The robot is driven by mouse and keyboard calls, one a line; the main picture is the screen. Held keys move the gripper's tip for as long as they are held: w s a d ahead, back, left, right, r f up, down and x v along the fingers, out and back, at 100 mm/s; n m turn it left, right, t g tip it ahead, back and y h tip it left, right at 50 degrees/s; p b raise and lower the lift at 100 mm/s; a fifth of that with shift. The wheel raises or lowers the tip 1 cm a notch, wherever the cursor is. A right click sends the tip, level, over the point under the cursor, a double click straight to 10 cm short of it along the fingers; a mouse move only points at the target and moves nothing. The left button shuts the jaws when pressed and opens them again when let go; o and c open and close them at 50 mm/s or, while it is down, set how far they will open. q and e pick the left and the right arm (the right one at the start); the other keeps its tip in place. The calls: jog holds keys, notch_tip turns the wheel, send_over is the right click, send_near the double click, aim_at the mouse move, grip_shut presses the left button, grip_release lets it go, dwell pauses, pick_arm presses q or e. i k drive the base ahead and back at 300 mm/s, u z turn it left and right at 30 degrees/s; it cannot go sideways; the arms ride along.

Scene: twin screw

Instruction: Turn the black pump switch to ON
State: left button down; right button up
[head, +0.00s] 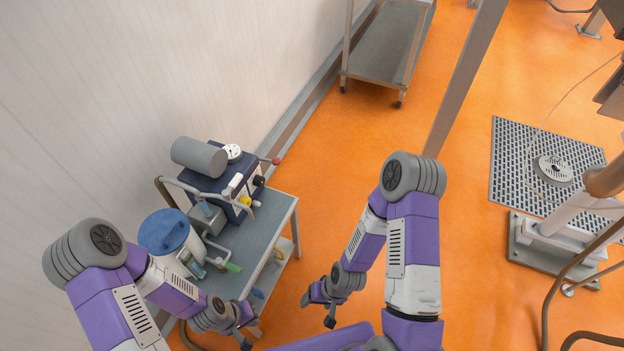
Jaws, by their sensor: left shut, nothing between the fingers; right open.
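The pump unit (212,184) is a dark blue box with a grey cylinder (199,157) on top. It stands on a small grey-topped cart (265,222) by the wall. A small black part (258,181) shows on its right side; I cannot tell if this is the pump switch or how it is set. My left gripper (244,332) is shut and empty near the cart's front end, well apart from the pump. My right gripper (320,309) is open and empty over the orange floor, to the right of the cart.
A blue-lidded container (166,232) and a green-handled valve (233,267) are on the cart in front of the pump. A red ball-ended lever (276,161) sticks out behind. A metal trolley (385,50) stands farther back.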

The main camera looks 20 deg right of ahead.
aim_at(259, 181)
jog(key=u, duration=0.15)
jog(key=k, duration=0.85)
jog(key=z, duration=1.15)
jog(key=i, duration=1)
jog(key=u, duration=0.95)
jog(key=i, duration=0.55)
jog(key=u, duration=0.55)
